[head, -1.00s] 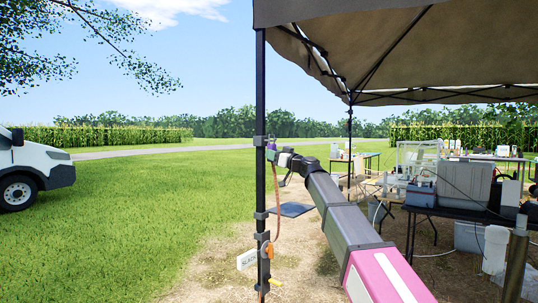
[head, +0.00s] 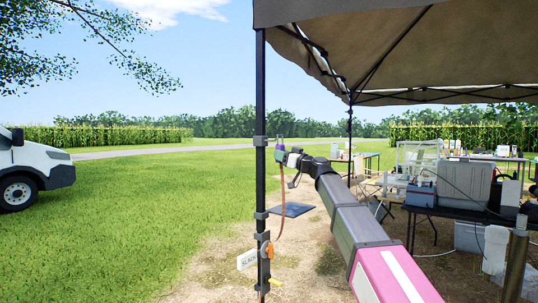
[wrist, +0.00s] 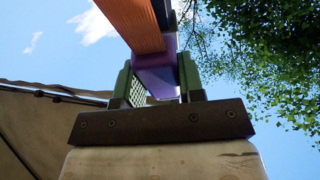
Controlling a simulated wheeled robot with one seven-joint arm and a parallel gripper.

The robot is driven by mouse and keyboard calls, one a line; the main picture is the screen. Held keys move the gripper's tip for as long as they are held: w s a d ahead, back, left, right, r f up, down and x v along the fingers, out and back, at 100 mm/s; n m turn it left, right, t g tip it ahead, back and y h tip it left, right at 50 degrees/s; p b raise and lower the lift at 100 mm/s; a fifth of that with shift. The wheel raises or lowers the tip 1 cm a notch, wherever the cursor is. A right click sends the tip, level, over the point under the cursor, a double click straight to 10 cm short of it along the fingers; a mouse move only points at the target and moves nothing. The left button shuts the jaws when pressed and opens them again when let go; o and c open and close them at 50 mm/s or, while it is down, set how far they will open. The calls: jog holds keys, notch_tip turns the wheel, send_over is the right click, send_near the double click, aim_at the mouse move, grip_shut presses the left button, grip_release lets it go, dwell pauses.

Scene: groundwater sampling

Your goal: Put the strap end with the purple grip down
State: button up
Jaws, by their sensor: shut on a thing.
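My gripper (head: 281,156) is raised beside the black canopy post (head: 260,100), just to its right. It is shut on the purple grip (wrist: 160,80) of the strap end. In the wrist view the grip sits between the two green finger pads, and the orange strap (wrist: 135,24) runs up from it. In the head view the purple grip (head: 280,143) shows as a small patch above the fingers. The orange strap (head: 280,210) hangs down from my gripper to an orange fitting (head: 265,247) low on the post.
A white tag (head: 247,260) hangs by the post near the orange fitting. A dark flat panel (head: 291,210) is low behind the strap. Tables with equipment, including a black table (head: 440,213), stand at the right under the canopy (head: 350,40). Grass at the left is open.

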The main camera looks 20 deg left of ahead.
jog(key=shift+s+d+f, duration=0.1)
jog(key=shift+d, duration=0.1)
jog(key=w+d+f+m+t, duration=0.1)
jog(key=d+f, duration=2.6)
jog(key=s+d+f+m+t+h, duration=0.1)
jog(key=s+d+f+t, duration=0.1)
jog(key=s+d+f, duration=0.65)
jog(key=s+d+f+m+t+h, duration=0.1)
jog(key=s+d+f, duration=0.5)
jog(key=d+f, duration=0.55)
jog(key=shift+s+a+r, duration=0.1)
jog(key=shift+a+r, duration=0.1)
jog(key=shift+a, duration=0.5)
jog(key=shift+a+r, duration=0.2)
jog(key=shift+a, duration=0.55)
jog(key=shift+s+a+r, duration=0.1)
jog(key=shift+a+r, duration=0.1)
jog(key=shift+a, duration=0.5)
